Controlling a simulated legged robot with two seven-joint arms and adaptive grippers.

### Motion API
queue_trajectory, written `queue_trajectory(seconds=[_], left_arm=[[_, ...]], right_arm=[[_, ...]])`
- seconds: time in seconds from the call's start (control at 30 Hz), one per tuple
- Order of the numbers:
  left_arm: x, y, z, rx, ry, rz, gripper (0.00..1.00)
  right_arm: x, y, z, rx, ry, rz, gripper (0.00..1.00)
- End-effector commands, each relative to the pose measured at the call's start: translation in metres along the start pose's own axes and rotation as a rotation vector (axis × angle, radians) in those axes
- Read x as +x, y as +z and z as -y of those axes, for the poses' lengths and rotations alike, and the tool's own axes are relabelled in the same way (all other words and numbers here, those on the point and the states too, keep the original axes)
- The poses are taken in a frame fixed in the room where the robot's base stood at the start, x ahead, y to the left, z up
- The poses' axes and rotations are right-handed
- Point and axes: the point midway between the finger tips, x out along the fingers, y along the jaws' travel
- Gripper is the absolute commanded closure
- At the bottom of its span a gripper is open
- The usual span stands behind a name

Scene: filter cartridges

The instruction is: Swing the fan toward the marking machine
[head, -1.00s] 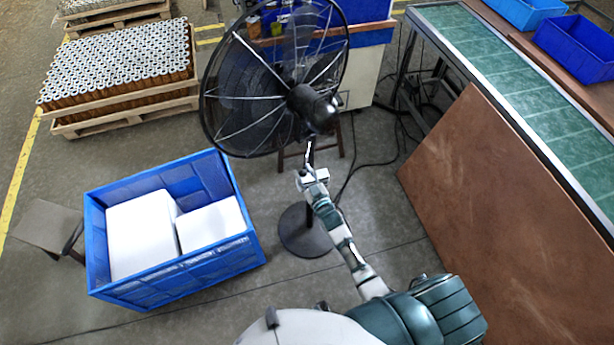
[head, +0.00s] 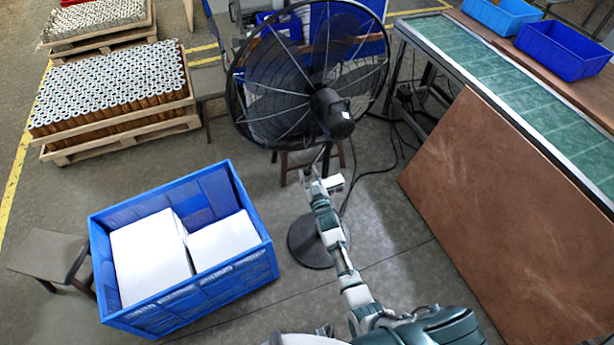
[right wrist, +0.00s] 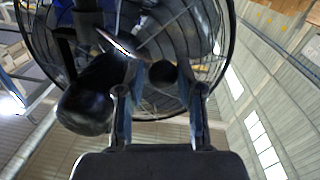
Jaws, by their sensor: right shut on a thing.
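The black pedestal fan (head: 332,112) stands upright in the middle of the head view, its round base on the floor. Its cage faces away from me, toward the back and slightly left. My right gripper (head: 322,185) is at the fan's pole, just below the motor housing. It is shut on the fan; the exact part gripped is hard to make out. In the right wrist view the fingers (right wrist: 160,100) reach up in front of the fan cage (right wrist: 228,50), with the dark motor housing (right wrist: 88,105) beside them. A blue-fronted machine (head: 365,38), possibly the marking machine, is partly hidden behind the fan. My left gripper is out of view.
A blue crate (head: 262,255) with white blocks stands left of the fan. A brown board (head: 500,190) leans against the green conveyor (head: 510,95) at right. A stool (head: 45,255) and pallets of cartridges (head: 110,90) are at left. Cables lie behind the fan base.

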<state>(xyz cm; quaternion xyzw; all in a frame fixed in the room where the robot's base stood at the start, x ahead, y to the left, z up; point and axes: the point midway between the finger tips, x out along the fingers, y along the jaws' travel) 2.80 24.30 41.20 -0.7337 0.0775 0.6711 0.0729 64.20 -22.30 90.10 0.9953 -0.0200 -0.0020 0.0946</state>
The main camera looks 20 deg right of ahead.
Motion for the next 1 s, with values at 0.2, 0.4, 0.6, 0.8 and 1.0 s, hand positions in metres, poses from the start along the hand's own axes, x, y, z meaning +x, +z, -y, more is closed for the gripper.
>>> queue_trajectory(seconds=[0.2, 0.4, 0.6, 0.8, 1.0], left_arm=[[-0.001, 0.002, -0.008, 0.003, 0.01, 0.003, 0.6], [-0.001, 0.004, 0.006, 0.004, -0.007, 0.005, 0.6], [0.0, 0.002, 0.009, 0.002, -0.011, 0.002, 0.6], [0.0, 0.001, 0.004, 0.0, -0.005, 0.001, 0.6], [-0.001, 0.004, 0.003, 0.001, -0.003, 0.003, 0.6]], right_arm=[[0.004, -0.007, -0.012, -0.01, 0.022, -0.011, 1.0], [0.003, -0.006, -0.01, -0.01, 0.019, -0.009, 0.45], [0.002, -0.005, -0.006, -0.011, 0.016, -0.005, 0.45], [0.001, -0.005, -0.003, -0.012, 0.015, -0.003, 0.45], [-0.006, -0.003, -0.002, -0.012, 0.014, -0.001, 0.45]])
